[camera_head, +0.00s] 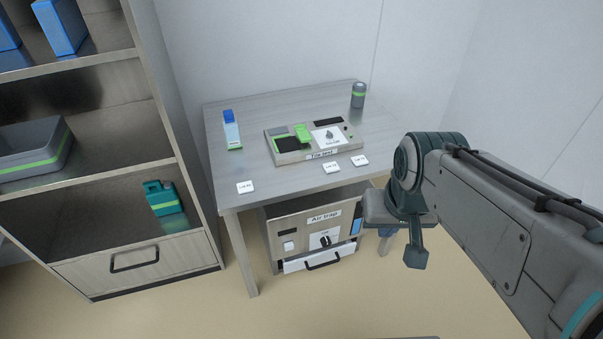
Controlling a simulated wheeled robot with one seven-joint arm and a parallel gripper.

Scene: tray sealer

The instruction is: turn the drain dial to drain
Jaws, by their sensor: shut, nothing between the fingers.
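The air trap (292,226) is a steel box under the table, with a label reading "Air trap". A black dial (325,240) sits on a white plate on its front; its markings are too small to read, but it appears to be the drain dial. My gripper (416,259) hangs pointing down to the right of the air trap, apart from it and in front of the table's right side. It is shut and empty. A second, grey dial (329,135) is on the tray sealer (290,157) on the tabletop.
The table (235,182) holds a blue-capped bottle (231,130), a grey canister (358,95) and several small white cards. A white drawer front with a black handle (322,260) is below the dial. A shelf unit (190,150) stands left. Floor in front is clear.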

